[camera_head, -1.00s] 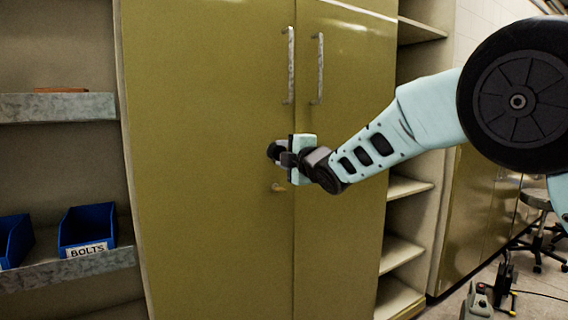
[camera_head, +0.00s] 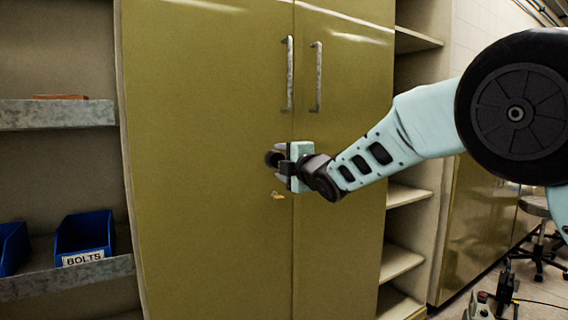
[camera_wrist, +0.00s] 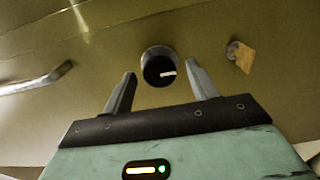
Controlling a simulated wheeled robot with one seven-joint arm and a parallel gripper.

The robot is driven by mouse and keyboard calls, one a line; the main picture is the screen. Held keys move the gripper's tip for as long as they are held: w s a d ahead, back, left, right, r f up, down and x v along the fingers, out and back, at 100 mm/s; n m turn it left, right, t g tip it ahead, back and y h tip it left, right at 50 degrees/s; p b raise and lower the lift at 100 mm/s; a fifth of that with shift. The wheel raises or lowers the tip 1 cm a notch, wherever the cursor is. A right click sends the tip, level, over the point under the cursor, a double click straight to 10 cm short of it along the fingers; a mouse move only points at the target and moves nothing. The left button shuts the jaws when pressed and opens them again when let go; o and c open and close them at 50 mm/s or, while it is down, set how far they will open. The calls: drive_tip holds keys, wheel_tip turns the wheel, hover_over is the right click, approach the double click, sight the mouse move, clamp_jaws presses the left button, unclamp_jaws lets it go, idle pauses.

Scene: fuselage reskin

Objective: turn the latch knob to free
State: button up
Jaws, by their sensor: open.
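The latch knob (camera_wrist: 159,67) is a round black knob with a white mark on its face, on the olive cabinet door. In the wrist view it lies just beyond and between the two fingertips of my gripper (camera_wrist: 160,75), which is open with nothing between its fingers. In the head view the knob (camera_head: 272,159) shows as a dark shape at the left end of my gripper (camera_head: 284,161), partly hidden by it. Whether the fingers touch the knob cannot be told.
A small key-like brass piece (camera_wrist: 240,56) sits in the door beside the knob. Two long metal handles, the left (camera_head: 289,75) and the right (camera_head: 318,77), stand above. Blue bins (camera_head: 84,236) rest on a shelf at left. Open shelves (camera_head: 402,257) stand at right.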

drive_tip(key=shift+s+d, duration=0.1)
drive_tip(key=v, duration=1.7)
drive_tip(key=shift+b, duration=0.45)
drive_tip(key=shift+d, duration=0.15)
